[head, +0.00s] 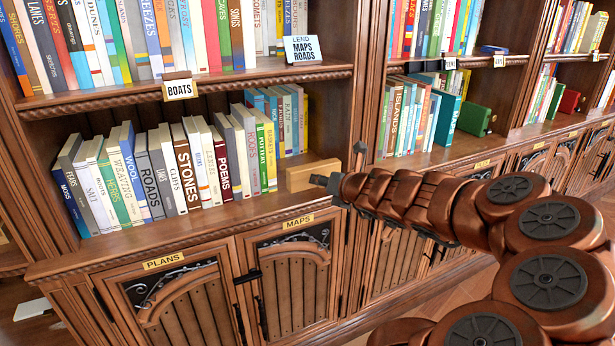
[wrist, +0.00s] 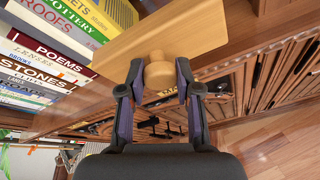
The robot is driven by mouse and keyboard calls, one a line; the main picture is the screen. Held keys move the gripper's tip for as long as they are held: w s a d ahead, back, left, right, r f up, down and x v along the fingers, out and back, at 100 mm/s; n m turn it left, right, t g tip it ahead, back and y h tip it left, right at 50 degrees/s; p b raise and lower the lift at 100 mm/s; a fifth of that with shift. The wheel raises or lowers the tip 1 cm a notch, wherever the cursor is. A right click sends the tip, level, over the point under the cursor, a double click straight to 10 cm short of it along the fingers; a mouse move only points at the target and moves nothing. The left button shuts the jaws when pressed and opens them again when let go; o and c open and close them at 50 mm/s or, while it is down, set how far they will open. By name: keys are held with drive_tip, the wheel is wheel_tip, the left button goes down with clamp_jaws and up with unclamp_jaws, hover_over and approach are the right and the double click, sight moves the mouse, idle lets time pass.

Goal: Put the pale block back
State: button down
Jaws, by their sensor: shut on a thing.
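The pale block (head: 305,176) is a plain light wooden piece at the right end of the lower book row, beside the upright of the bookcase. In the wrist view the pale block (wrist: 165,32) has a round knob (wrist: 159,75) on its near face. My gripper (wrist: 159,70) is shut on this knob, one finger on each side. In the head view my gripper (head: 330,183) reaches in from the right and meets the block's front. The block is at shelf level; I cannot tell whether it rests fully on the shelf board.
Books (head: 222,160) stand left of the block. The shelf's front edge (head: 190,237) runs below them, above cupboard doors labelled PLANS (head: 163,260) and MAPS (head: 298,221). The upright (head: 342,110) stands to the right. A green box (head: 473,119) sits in the neighbouring bay.

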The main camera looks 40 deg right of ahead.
drive_tip(key=w+d, duration=0.2)
drive_tip(key=w, duration=0.2)
drive_tip(key=w+d+f, duration=0.1)
drive_tip(key=w+d, duration=0.2)
drive_tip(key=w, duration=0.1)
drive_tip(key=w+d, duration=0.2)
drive_tip(key=w, duration=0.2)
drive_tip(key=shift+d+f, duration=0.2)
drive_tip(key=shift+d, duration=0.2)
drive_tip(key=shift+f+b, duration=0.7)
drive_tip(key=shift+f, duration=1)
drive_tip(key=shift+f, duration=0.25)
drive_tip(key=c, duration=0.8)
unclamp_jaws()
drive_tip(key=shift+r, duration=0.1)
drive_tip(key=shift+r, duration=0.2)
drive_tip(key=p+v, duration=0.2)
drive_tip(key=v, duration=0.9)
drive_tip(key=shift+s, duration=0.45)
